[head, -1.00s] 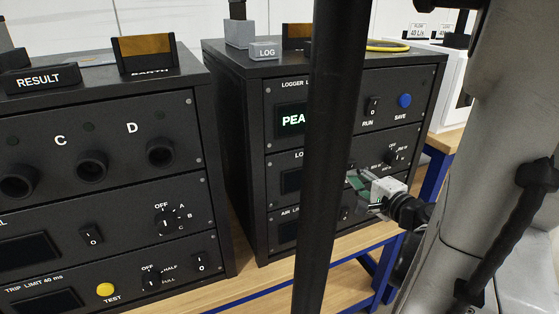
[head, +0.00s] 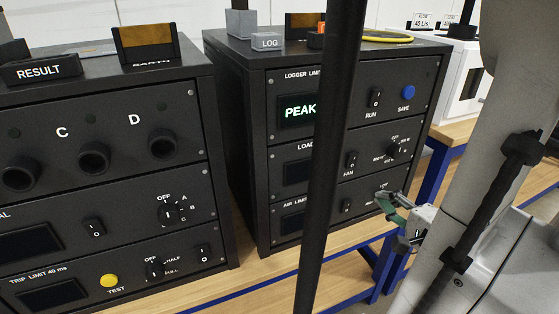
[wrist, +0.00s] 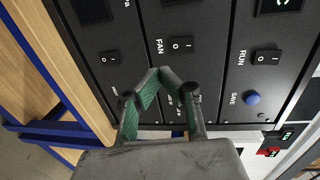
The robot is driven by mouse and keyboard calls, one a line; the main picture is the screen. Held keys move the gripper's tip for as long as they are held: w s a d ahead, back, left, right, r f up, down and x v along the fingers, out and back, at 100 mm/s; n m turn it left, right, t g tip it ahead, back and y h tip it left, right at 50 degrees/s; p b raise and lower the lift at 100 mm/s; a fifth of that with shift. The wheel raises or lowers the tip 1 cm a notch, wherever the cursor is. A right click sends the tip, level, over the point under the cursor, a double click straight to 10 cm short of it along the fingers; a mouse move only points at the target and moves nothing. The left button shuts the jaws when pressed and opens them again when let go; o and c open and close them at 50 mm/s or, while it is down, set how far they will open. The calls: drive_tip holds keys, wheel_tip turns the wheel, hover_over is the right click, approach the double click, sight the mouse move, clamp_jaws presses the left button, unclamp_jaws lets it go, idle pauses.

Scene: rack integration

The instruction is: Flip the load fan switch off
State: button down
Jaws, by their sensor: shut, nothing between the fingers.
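The load fan switch (head: 351,161) is a small black rocker above the FAN label on the LOAD panel of the right-hand rack. In the wrist view the fan switch (wrist: 181,44) shows with its O and I marks, beyond my fingertips and uncovered. Which side is pressed in, I cannot tell. My gripper (head: 383,193) is to the right of the switch and lower, in front of the rack's lower right part. In the wrist view my gripper (wrist: 160,71) has its green-padded fingertips together, with nothing between them and apart from the switch.
The RUN switch (head: 375,98) and blue SAVE button (head: 409,92) are above. A rotary knob (head: 393,151) is right of the fan switch, and another rocker (head: 346,206) is below it. A dark post (head: 331,150) hides part of the rack front.

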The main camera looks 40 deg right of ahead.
drive_tip(key=shift+s+a+f, duration=0.15)
drive_tip(key=shift+s+a, duration=0.1)
drive_tip(key=shift+s, duration=0.5)
drive_tip(key=shift+s+a+f, duration=0.1)
drive_tip(key=shift+s+a, duration=0.1)
drive_tip(key=shift+s, duration=0.55)
